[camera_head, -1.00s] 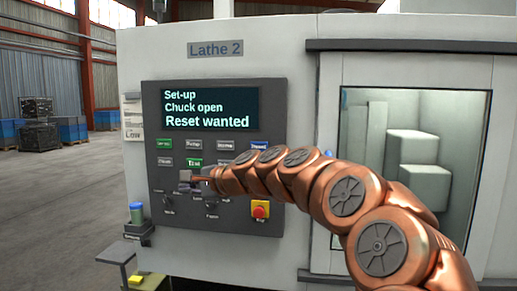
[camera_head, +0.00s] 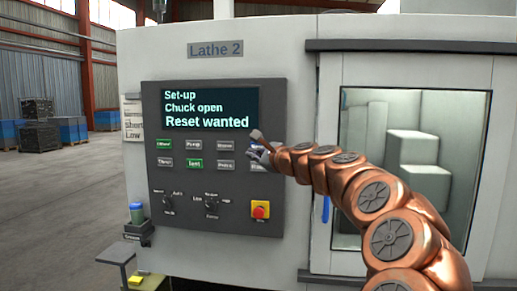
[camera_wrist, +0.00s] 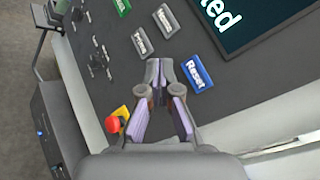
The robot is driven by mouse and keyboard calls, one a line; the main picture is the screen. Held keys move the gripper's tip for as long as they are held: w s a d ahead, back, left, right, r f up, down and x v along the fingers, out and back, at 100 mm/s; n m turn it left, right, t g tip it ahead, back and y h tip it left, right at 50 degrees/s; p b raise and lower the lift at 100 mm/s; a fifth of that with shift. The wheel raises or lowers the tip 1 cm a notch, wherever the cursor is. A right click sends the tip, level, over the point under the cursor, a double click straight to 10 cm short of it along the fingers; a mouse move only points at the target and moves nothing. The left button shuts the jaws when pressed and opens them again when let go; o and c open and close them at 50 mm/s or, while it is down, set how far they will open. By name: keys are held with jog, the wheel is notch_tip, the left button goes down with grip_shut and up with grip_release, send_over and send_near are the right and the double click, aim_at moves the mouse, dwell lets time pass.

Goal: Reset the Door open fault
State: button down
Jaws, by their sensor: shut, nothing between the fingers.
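The control panel (camera_head: 230,188) of Lathe 2 has a display (camera_head: 210,109) reading "Set-up", "Chuck open", "Reset wanted"; no door fault is named. The blue Reset button (camera_wrist: 195,73) is clear in the wrist view, just right of my fingertips. In the head view my gripper (camera_head: 256,143) partly covers the right-hand buttons. My gripper (camera_wrist: 160,67) is shut and empty in front of the panel. I cannot tell whether it touches the panel. Two buttons are green, one upper left (camera_head: 163,143) and one lower (camera_head: 195,163).
A red emergency stop on a yellow base (camera_head: 260,209) is below the buttons; it also shows in the wrist view (camera_wrist: 114,124). Rotary knobs (camera_head: 211,200) sit left of it. The windowed door (camera_head: 400,215) is at right. Open floor (camera_head: 55,220) lies left.

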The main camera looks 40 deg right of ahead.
aim_at(253, 147)
jog(key=w+d+p, duration=0.1)
jog(key=w+d, duration=0.4)
jog(key=d, duration=0.2)
dwell(0.5)
jog(key=shift+d+p, duration=0.1)
jog(key=shift+p, duration=0.3)
dwell(1.0)
jog(key=shift+w+d+p, duration=0.25)
jog(key=shift+d+p, duration=0.05)
jog(key=shift+d, duration=0.05)
jog(key=shift+w+d+p, duration=0.2)
jog(key=shift+d+p, duration=0.05)
jog(key=shift+p, duration=0.05)
dwell(0.8)
dwell(0.4)
jog(key=shift+s+a, duration=0.4)
jog(key=shift+a, duration=0.25)
